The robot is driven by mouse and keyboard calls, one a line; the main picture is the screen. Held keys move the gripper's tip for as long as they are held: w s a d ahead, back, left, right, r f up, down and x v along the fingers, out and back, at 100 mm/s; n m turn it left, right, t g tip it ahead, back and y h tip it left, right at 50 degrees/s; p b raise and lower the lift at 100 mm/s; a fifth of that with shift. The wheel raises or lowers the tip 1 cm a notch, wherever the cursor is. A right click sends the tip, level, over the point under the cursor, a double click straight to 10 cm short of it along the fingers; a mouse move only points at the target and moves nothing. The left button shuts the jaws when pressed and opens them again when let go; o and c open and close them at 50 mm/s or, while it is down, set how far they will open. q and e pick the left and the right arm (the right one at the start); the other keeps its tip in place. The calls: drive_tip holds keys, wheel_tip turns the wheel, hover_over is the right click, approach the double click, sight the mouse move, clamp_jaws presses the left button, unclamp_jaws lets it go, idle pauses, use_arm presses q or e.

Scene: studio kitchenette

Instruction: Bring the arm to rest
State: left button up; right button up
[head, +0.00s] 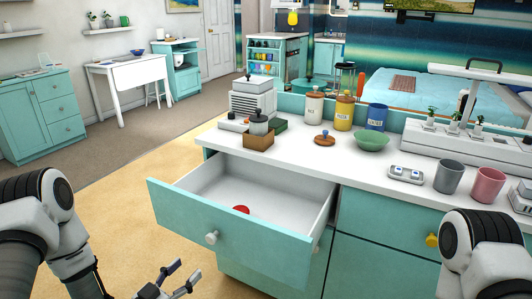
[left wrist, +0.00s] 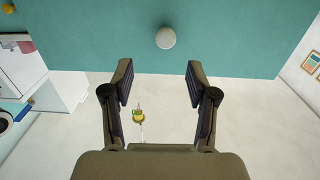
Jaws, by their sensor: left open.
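My left gripper (head: 183,275) is open and empty, low in front of the pulled-out teal drawer (head: 225,232). It also shows in the left wrist view (left wrist: 159,70), its two fingers spread apart, with a teal front and its round white knob (left wrist: 166,38) beyond the tips. The fingers look apart from the knob. In the head view the drawer's white knob (head: 211,238) is above and right of the gripper. My right arm (head: 474,248) shows at the lower right, but its gripper is out of view.
The white countertop (head: 300,165) holds several jars, a green bowl (head: 372,141), a grey mug (head: 449,177) and a pink mug (head: 488,184). Floor is clear left of the drawer.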

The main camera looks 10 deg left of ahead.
use_arm(q)
drive_tip(key=s+d+f+g+y, duration=0.1)
drive_tip(key=s+d+f+g, duration=0.25)
drive_tip(key=f, duration=0.25)
drive_tip(key=s+d+f+g, duration=0.3)
drive_tip(key=s+d+f, duration=0.1)
drive_tip(key=f, duration=0.2)
drive_tip(key=s+a+f+g+y, duration=0.2)
drive_tip(key=s+f+g+y, duration=0.1)
drive_tip(key=s+f+g, duration=0.4)
drive_tip(key=s+a+n+g+y, duration=0.1)
drive_tip(key=s+a+n+g, duration=0.1)
drive_tip(key=s, duration=0.4)
drive_tip(key=s+a+n+g+y, duration=0.1)
drive_tip(key=s+a+n, duration=0.15)
drive_tip(key=s, duration=0.35)
wheel_tip(320, 180, up, 13)
drive_tip(key=p, duration=1.4)
drive_tip(key=shift+w+d, duration=0.15)
drive_tip(key=shift+d, duration=0.25)
drive_tip(key=shift+r, duration=0.1)
